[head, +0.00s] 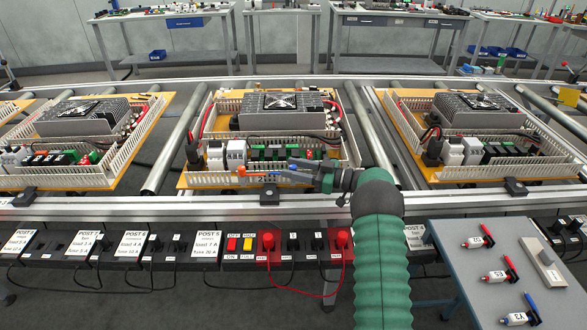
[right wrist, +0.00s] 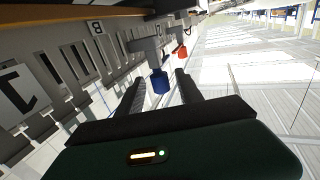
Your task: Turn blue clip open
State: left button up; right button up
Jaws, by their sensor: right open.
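The blue clip (right wrist: 159,82) shows in the right wrist view on the duct's side wall, between and just ahead of my right gripper's fingers. My right gripper (right wrist: 158,92) is open, one finger on each side of the clip, with no visible grip on it. In the head view my right gripper (head: 288,171) reaches in over the front edge of the middle panel, and the blue clip is small and mostly hidden there. An orange clip (right wrist: 182,52) sits farther along the duct; it also shows in the head view (head: 241,170). My left gripper is not in view.
The slotted white duct (head: 210,180) runs along the middle panel's front, near terminals and wiring. A metal rail (head: 120,205) and a row of labelled posts (head: 205,243) lie in front. A side table (head: 465,290) with red and blue tagged parts stands at lower right.

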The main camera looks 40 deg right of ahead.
jog(key=p+v, duration=0.2)
jog(key=v, duration=1.4)
jog(key=shift+s+d, duration=0.15)
jog(key=shift+d, duration=0.15)
jog(key=shift+f, duration=0.1)
